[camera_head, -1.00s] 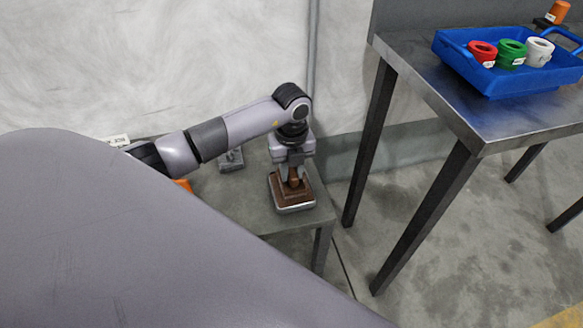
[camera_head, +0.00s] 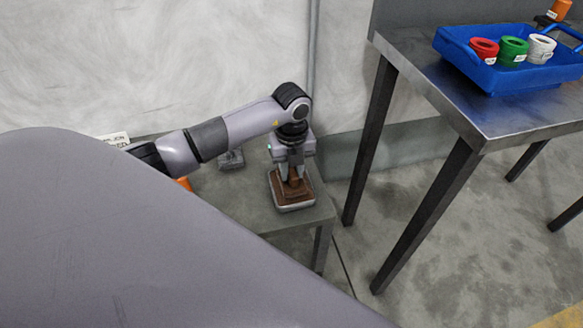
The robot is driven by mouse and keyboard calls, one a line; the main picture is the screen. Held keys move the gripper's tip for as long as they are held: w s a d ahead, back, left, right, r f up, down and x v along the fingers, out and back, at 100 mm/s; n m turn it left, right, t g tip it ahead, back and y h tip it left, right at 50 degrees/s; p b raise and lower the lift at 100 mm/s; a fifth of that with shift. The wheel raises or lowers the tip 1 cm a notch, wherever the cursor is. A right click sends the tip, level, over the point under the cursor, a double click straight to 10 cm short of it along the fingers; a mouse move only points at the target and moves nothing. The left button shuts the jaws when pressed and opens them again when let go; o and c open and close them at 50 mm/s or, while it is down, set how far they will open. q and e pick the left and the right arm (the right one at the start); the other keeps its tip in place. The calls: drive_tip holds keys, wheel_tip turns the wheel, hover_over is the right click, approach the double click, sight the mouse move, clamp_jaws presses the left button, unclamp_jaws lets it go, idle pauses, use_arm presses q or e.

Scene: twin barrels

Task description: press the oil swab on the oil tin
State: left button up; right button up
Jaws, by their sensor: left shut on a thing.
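My left gripper (camera_head: 292,172) reaches down at the right end of the low grey table. It is shut on the oil swab (camera_head: 293,184), a brown piece whose upper part shows between the fingers. The oil tin (camera_head: 296,208) is a shallow grey, rounded square tin with a brown inside, standing on the low table near its right corner. The swab is upright over the middle of the tin and looks to be down at its brown surface; exact contact is hard to tell. My right gripper is not in view.
The low table (camera_head: 238,205) also bears a small grey object (camera_head: 231,159) and an orange thing (camera_head: 184,184), partly hidden by my arm. A higher metal table (camera_head: 440,90) at the right holds a blue tray (camera_head: 503,77) with red, green and white rings.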

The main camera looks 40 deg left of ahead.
sight(291, 169)
use_arm(q)
drive_tip(key=shift+f, duration=0.4)
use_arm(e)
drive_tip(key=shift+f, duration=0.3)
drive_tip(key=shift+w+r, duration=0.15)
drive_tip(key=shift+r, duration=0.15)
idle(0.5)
use_arm(q)
drive_tip(key=shift+f, duration=0.1)
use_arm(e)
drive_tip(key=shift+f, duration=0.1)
use_arm(q)
drive_tip(key=shift+r+p, duration=0.8)
drive_tip(key=shift+r, duration=0.15)
drive_tip(key=shift+r+p, duration=0.3)
drive_tip(key=shift+r, duration=0.05)
drive_tip(key=shift+r+p, duration=0.65)
drive_tip(key=shift+r, duration=0.05)
wheel_tip(291, 169, up, 3)
drive_tip(key=p, duration=0.3)
drive_tip(key=shift+r, duration=0.15)
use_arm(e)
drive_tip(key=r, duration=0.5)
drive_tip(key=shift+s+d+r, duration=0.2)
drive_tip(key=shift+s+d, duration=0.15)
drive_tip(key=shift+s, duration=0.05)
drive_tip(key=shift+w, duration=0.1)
